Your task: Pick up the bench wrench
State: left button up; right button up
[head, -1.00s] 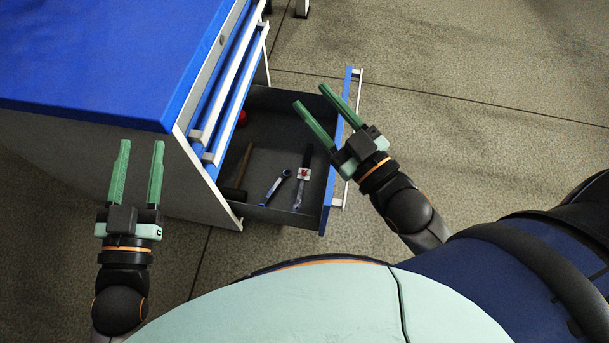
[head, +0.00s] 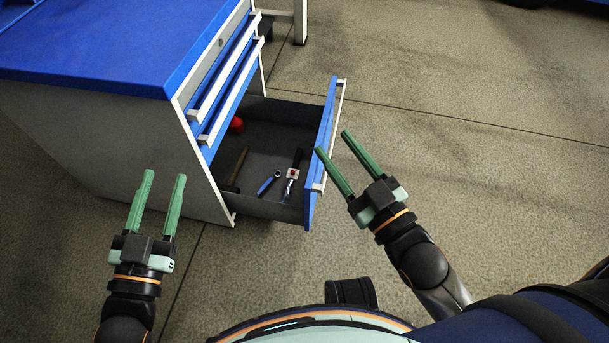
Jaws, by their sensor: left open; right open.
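The open bottom drawer (head: 260,209) of a blue and grey cabinet holds several tools. A short tool with a blue handle and a silver ringed end (head: 269,183) looks like a wrench. Beside it lies a dark-handled tool with a silver end (head: 287,190) and a white tag with a red mark. I cannot tell for certain which is the bench wrench. My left gripper (head: 164,174) is open and empty, in front of the cabinet's grey side.
A wooden-handled tool (head: 240,163) and a red object (head: 236,125) also lie in the drawer. The blue drawer front (head: 322,150) carries a pale handle bar (head: 334,130). Upper drawers (head: 222,85) are shut. Open floor (head: 460,150) lies to the right.

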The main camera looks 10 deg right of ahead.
aim_at(299, 151)
jog(key=l+z, duration=0.2)
jog(key=z, duration=1.1)
jog(key=i+l, duration=0.15)
jog(key=i, duration=0.2)
jog(key=i+l, duration=0.2)
jog(key=i, duration=0.2)
jog(key=i+l, duration=0.15)
jog(key=i, duration=0.2)
jog(key=i+u, duration=0.5)
jog(key=i+l+u, duration=0.25)
jog(key=u, duration=0.2)
jog(key=i+u, duration=0.15)
jog(key=u, duration=0.25)
jog(key=i+u, duration=0.15)
jog(key=u, duration=0.3)
jog(key=i+l+u, duration=0.15)
jog(key=u, duration=1.65)
